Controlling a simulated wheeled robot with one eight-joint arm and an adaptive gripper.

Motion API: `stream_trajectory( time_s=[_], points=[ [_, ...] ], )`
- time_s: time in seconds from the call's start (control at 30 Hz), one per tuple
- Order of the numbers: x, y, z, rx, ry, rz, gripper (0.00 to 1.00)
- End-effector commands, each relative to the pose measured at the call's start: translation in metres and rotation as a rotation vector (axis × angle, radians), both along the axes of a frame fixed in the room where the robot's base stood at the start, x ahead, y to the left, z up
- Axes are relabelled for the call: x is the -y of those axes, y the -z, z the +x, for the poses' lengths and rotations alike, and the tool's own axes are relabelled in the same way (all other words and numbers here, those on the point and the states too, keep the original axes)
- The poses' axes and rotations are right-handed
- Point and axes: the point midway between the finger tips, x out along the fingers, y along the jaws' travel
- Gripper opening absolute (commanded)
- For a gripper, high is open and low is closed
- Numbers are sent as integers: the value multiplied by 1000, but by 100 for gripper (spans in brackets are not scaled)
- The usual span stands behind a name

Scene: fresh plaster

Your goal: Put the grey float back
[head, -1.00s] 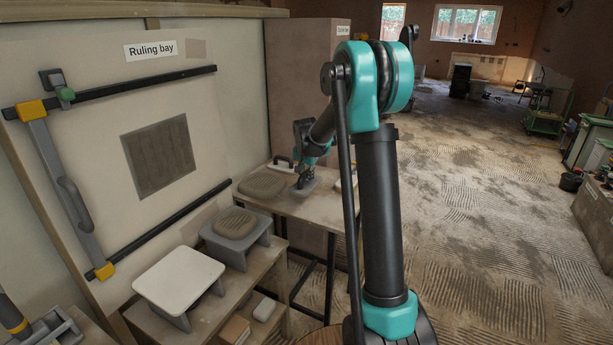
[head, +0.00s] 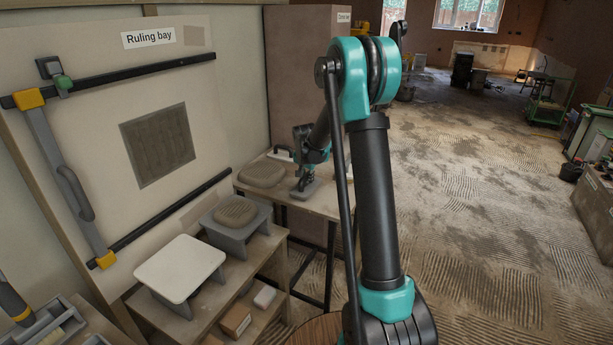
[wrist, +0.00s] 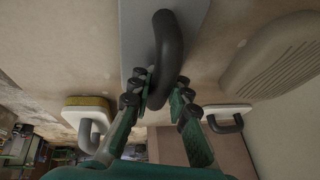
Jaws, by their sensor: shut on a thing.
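The grey float shows in the wrist view as a grey plate (wrist: 134,30) with a black curved handle (wrist: 170,45). My gripper (wrist: 158,88) is shut on that handle, with one finger on each side of it. In the head view my gripper (head: 307,172) points down at the grey float (head: 304,191), over the tabletop (head: 325,206). The float lies close to the surface; I cannot tell whether it touches. My arm hides the right part of the table.
A brown ribbed pad (head: 262,173) lies left of the float. A white-plated float (wrist: 228,109) and a yellow-edged float (wrist: 88,108) flank it in the wrist view. A lower bench holds a grey stand (head: 228,238) and a white stand (head: 180,267).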

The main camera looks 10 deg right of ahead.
Motion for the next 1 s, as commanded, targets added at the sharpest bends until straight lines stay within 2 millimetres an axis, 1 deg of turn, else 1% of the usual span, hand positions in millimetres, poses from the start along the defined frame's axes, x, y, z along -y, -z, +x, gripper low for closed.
stream_trajectory(
  time_s=[0.97, 1.0],
  points=[
    [0, 6, 0, 0, 0, 0, 0],
    [0, 6, 0, 0, 0, 0, 18]
  ],
)
